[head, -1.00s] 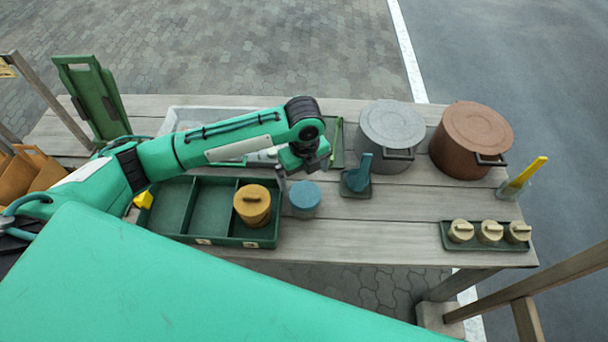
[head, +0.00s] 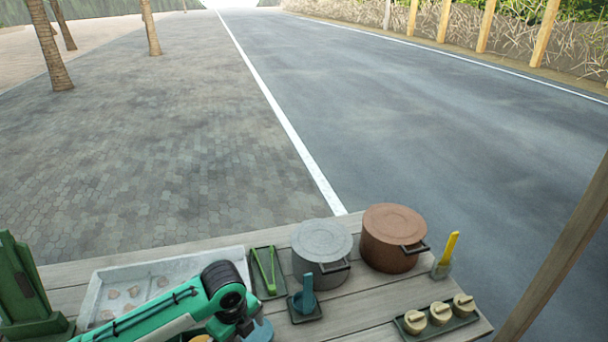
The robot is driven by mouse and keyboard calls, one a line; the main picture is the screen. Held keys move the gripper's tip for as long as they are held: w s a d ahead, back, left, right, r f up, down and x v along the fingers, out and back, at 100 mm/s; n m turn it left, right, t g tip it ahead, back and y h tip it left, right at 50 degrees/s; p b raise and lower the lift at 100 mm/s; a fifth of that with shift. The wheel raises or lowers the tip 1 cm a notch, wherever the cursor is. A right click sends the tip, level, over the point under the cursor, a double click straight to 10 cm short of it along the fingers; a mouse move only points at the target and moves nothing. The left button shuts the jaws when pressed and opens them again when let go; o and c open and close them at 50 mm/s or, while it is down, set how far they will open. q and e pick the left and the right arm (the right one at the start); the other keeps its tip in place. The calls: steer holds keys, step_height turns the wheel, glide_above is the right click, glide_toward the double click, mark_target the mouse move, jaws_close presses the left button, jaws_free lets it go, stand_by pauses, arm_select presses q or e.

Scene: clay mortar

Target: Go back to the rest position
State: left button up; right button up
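My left arm comes in from the lower left over the table (head: 355,317). Its black wrist joint shows beside the white tray. The gripper (head: 246,328) is a small dark shape at its lower end, too hidden to read its fingers. A blue round lid (head: 263,331) shows just beside it at the bottom edge. My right gripper is not in view.
A white tray (head: 97,292) with brownish pieces, green tongs (head: 265,270), a grey pot (head: 322,247), a brown pot (head: 390,235), a blue tool (head: 307,296), a yellow-handled tool (head: 449,247) and three beige jars (head: 440,312) stand on the table. A wooden post (head: 560,255) rises at right.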

arm_select(q)
steer(key=s+d+f+n+t+h, duration=0.25)
steer(key=s+d+n, duration=0.35)
steer(key=s+n, duration=0.3)
steer(key=s+a+n+y, duration=0.3)
steer(key=s+a+n, duration=1)
steer(key=a+n, duration=0.2)
step_height(320, 180, down, 33)
steer(key=s, duration=0.1)
steer(key=s+a+f+m+g, duration=0.1)
steer(key=s+a+f, duration=0.1)
steer(key=s+f, duration=1.6)
steer(key=shift+s+a+g, duration=0.3)
steer(key=shift+s+g, duration=0.05)
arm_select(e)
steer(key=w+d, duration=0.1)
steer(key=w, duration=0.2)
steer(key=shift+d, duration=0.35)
